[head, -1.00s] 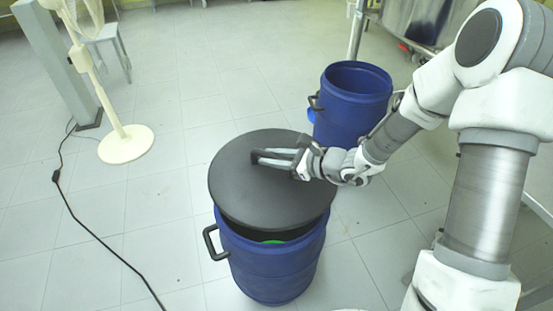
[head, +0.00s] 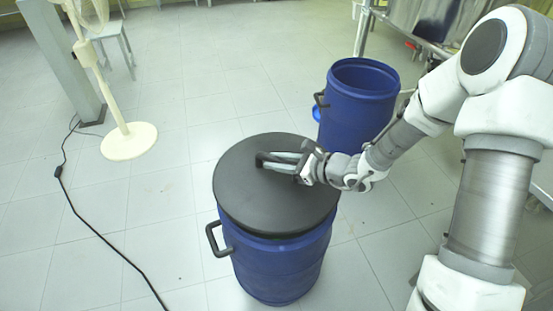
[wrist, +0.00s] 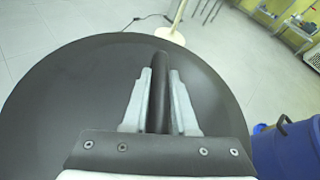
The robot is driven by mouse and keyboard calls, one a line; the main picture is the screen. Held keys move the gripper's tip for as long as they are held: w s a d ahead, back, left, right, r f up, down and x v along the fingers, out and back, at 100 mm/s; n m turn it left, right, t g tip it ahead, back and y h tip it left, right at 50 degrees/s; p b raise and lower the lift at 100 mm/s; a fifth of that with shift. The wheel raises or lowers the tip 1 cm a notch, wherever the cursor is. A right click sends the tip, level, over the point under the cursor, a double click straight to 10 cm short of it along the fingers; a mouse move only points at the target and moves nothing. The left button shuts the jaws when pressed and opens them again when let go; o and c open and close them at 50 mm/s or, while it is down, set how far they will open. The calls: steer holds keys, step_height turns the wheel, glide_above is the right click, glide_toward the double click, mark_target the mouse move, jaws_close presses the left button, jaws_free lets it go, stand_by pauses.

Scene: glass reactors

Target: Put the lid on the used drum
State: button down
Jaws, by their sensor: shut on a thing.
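The black round lid (head: 250,205) lies over the mouth of the near blue drum (head: 275,265) in the head view and covers the opening. It looks close to level, with its rim at the drum's top edge; I cannot tell whether it is fully seated. My gripper (head: 280,160) is shut on the lid's bar handle. In the wrist view the two fingers (wrist: 160,95) lie on either side of the dark handle (wrist: 160,75), with the lid (wrist: 80,85) spread out below. The drum's contents are hidden.
A second blue drum (head: 357,105), open on top, stands behind to the right. A fan stand (head: 128,141) is at the back left, and a black cable (head: 100,235) runs along the floor at left. A steel vessel (head: 430,18) stands at the back right.

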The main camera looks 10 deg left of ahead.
mark_target(279, 174)
steer(key=shift+f+b, duration=1.6)
steer(key=shift+f, duration=0.75)
steer(key=shift+s+d+f, duration=0.1)
steer(key=shift+f, duration=0.05)
steer(key=c, duration=0.6)
jaws_free()
steer(key=shift+d+r, duration=0.3)
steer(key=shift+d, duration=0.05)
steer(key=p+v, duration=0.5)
steer(key=v, duration=1.1)
steer(key=shift+s+d, duration=0.2)
